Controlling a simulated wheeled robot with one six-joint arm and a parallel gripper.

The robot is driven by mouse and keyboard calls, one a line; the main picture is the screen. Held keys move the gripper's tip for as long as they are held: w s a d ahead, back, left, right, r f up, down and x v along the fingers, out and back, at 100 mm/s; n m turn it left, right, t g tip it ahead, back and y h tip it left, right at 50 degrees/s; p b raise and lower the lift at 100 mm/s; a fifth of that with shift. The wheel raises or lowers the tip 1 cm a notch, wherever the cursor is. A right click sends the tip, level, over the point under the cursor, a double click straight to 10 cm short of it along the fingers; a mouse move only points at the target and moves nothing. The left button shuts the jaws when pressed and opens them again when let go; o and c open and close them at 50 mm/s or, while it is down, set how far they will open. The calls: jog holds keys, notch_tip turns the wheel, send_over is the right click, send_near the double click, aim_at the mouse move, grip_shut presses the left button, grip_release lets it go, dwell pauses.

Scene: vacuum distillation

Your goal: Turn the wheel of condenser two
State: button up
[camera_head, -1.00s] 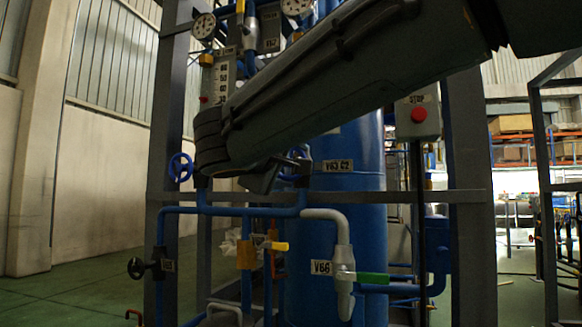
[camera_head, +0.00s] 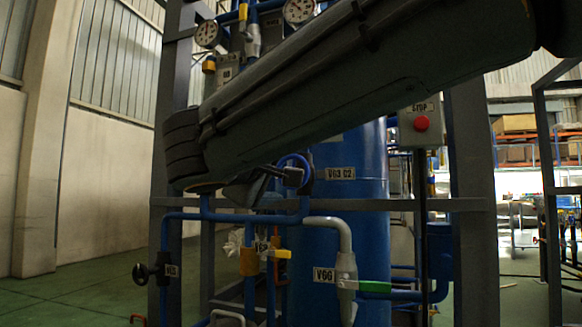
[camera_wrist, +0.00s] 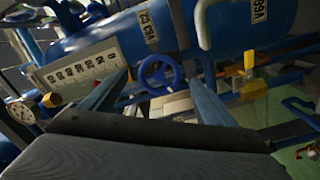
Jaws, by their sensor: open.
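A blue handwheel (camera_head: 304,168) shows just past the end of my arm in the head view, left of the label V63 C2 (camera_head: 341,174) on a blue vessel. In the wrist view the blue wheel (camera_wrist: 157,72) lies ahead of my gripper (camera_wrist: 159,84), between the two spread fingers. The same label (camera_wrist: 147,26) is above it there. My gripper (camera_head: 268,182) is open and empty. I cannot tell whether either finger touches the wheel. My arm hides part of the wheel in the head view.
A grey frame beam (camera_head: 430,205) runs below the wheel. Yellow-handled (camera_head: 282,254) and green-handled (camera_head: 374,286) valves sit lower down. A box with a red stop button (camera_head: 421,123) is at the right. A level scale (camera_wrist: 80,72) and gauge (camera_wrist: 20,110) are at left in the wrist view.

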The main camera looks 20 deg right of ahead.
jog(key=shift+p+v, duration=0.5)
jog(key=shift+v, duration=0.6)
